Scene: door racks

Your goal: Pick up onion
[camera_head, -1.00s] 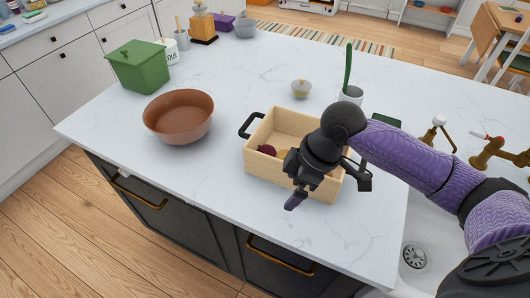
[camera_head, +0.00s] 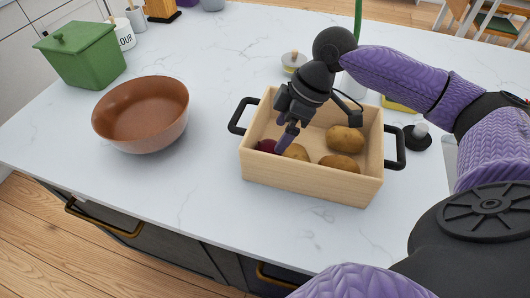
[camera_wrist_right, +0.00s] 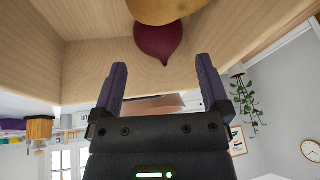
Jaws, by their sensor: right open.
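The dark red-purple onion (camera_head: 265,146) lies in the left front corner of a light wooden box (camera_head: 310,183) with black handles. In the right wrist view the onion (camera_wrist_right: 158,42) is just past the fingertips, roughly centred between them, with its pointed end toward the gripper. My right gripper (camera_head: 287,140) is over the left part of the box, pointing down, beside the onion. Its fingers (camera_wrist_right: 161,68) are apart with nothing between them. Part of the onion is hidden by the box wall and gripper. My left gripper does not show.
Several brown potatoes (camera_head: 345,139) share the box, one close by the onion (camera_head: 296,152). A brown bowl (camera_head: 141,115) and a green lidded container (camera_head: 80,55) stand to the left. A small lidded jar (camera_head: 293,62) is behind the box. The counter front is clear.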

